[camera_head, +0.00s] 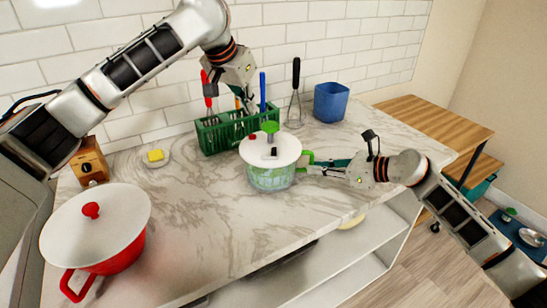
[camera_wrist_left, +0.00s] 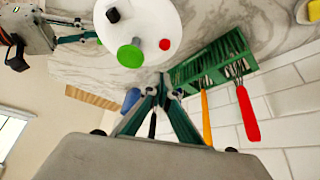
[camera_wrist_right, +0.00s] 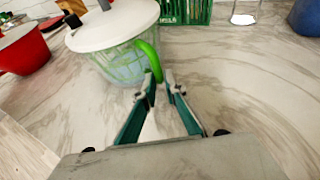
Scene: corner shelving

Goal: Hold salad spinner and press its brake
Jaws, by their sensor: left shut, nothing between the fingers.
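The salad spinner stands upright on the marble counter, with a white lid (camera_head: 268,143) and a see-through greenish bowl (camera_head: 270,179). On the lid are a raised green knob (camera_head: 270,127), a black button (camera_head: 274,152) and a small red button (camera_head: 252,138). My left gripper (camera_wrist_left: 160,88) is shut and empty, above and behind the spinner near the utensil rack, apart from the lid. My right gripper (camera_wrist_right: 164,84) is at the spinner's green side handle (camera_wrist_right: 149,58). Its fingertips are close together at the handle's lower end; whether they grip it is unclear.
A green rack (camera_head: 222,134) with several utensils stands behind the spinner. A blue cup (camera_head: 331,102) is at the back right. A red pot with a white lid (camera_head: 112,222) is at front left. A yellow block (camera_head: 155,155) sits on a small dish. The counter front is clear.

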